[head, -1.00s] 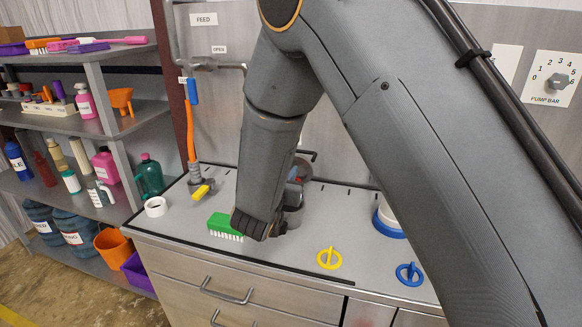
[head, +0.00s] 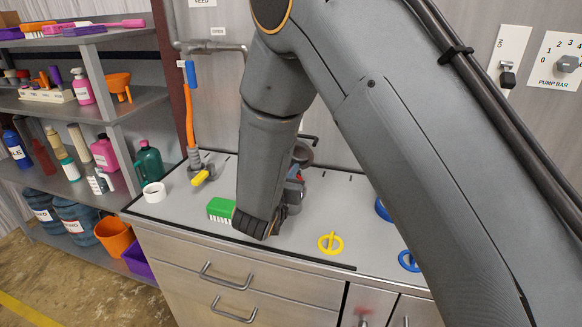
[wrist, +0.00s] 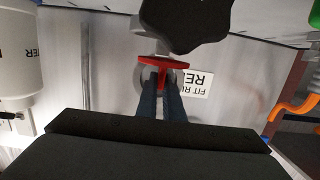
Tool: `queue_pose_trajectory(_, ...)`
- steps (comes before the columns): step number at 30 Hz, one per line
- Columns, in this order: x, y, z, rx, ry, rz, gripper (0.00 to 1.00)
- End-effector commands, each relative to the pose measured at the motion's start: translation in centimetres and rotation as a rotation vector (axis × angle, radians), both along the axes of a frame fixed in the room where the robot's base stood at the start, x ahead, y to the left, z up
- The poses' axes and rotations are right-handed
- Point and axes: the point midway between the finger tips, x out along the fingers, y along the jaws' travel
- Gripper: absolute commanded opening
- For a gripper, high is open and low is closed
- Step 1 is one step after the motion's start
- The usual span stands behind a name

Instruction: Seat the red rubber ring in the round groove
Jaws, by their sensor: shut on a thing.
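In the wrist view, my gripper (wrist: 162,98) is shut on the grip tab of the red rubber ring (wrist: 150,62). The ring is seen nearly edge-on, in front of a grey round metal part (wrist: 142,78). I cannot tell whether the ring touches that part, and the groove itself cannot be made out. In the head view, my own arm hides the fingertips and most of the work spot. My wrist end is low over the counter, just right of the green brush (head: 220,208).
A black knob-like part (wrist: 185,20) is close above the ring in the wrist view. An upside-down label (wrist: 196,84) lies beside it. On the counter are a yellow ring (head: 330,244), a blue ring (head: 408,261), white tape (head: 154,192) and a yellow-handled valve (head: 200,177).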

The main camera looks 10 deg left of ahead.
Motion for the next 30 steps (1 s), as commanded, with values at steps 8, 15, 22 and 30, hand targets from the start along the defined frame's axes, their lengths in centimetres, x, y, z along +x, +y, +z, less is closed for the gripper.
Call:
queue_pose_trajectory(8,0.00,0.02,-1.52,0.000,-0.001,0.000,0.00)
queue_pose_trajectory(15,-0.02,0.01,-1.50,0.000,-0.001,0.000,0.00)
queue_pose_trajectory(22,-0.01,0.00,-1.51,0.000,0.000,0.000,0.00)
queue_pose_trajectory(30,0.00,-0.02,-1.48,0.000,-0.001,0.000,0.00)
